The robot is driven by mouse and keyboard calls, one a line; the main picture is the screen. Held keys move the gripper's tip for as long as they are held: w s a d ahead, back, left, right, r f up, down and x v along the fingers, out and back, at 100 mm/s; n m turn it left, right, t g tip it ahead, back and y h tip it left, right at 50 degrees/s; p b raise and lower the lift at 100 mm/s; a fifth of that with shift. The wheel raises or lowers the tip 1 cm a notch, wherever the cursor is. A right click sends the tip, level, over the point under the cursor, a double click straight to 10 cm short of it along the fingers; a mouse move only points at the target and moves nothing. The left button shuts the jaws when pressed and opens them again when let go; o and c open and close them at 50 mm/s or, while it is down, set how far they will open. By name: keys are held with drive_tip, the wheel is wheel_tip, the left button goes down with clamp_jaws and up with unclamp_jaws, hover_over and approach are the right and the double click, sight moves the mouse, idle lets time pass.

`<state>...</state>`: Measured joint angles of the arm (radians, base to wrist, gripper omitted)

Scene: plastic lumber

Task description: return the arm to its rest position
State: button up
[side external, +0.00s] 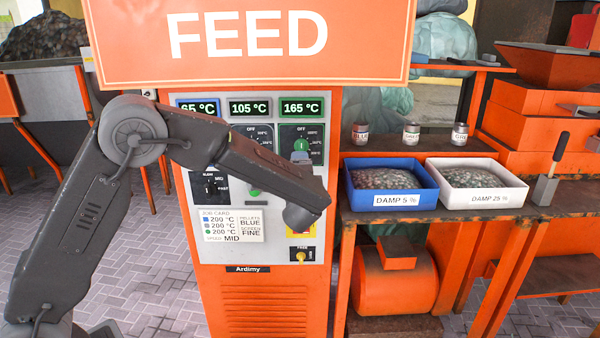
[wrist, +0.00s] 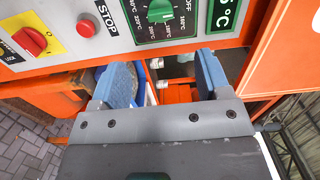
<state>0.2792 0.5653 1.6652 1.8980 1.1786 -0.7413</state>
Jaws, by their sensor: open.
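My gripper (wrist: 165,78) shows in the wrist view with two blue-grey fingers spread wide and nothing between them. In the side external view my gripper (side external: 301,152) is mostly hidden behind my forearm, and a blue-grey fingertip shows just below the right-hand green dial (side external: 301,142). My arm is bent at the elbow and reaches across the front of the orange control panel (side external: 270,265). In the wrist view a green dial (wrist: 160,10) lies beyond the fingertips. I cannot tell whether a finger touches it.
The panel carries temperature displays (side external: 250,107), a job card (side external: 231,225) and a red stop button (wrist: 85,27). A bench at right holds a blue tray (side external: 391,199), a white tray (side external: 473,197), several small jars (side external: 411,134) and a scoop (side external: 545,190). Open paved floor lies at left.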

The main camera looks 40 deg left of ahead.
drive_tip(key=s+a+r+n+g+h, duration=0.1)
drive_tip(key=s+a+n+g+h, duration=0.2)
drive_tip(key=s, duration=0.6)
drive_tip(key=s+a+r+n+g, duration=0.1)
drive_tip(key=s+r+n+g, duration=0.15)
drive_tip(key=s+g, duration=0.45)
drive_tip(key=s+d+n+t+h, duration=0.1)
drive_tip(key=s+d+h, duration=0.4)
drive_tip(key=s, duration=0.4)
drive_tip(key=s+d+n+t+h, duration=0.1)
drive_tip(key=s+d+h, duration=0.3)
drive_tip(key=s, duration=0.5)
drive_tip(key=shift+s+d+f+n+t+h, duration=0.15)
drive_tip(key=shift+d+f+n+t+h, duration=0.25)
drive_tip(key=shift+d+n, duration=0.3)
drive_tip(key=shift+o, duration=0.3)
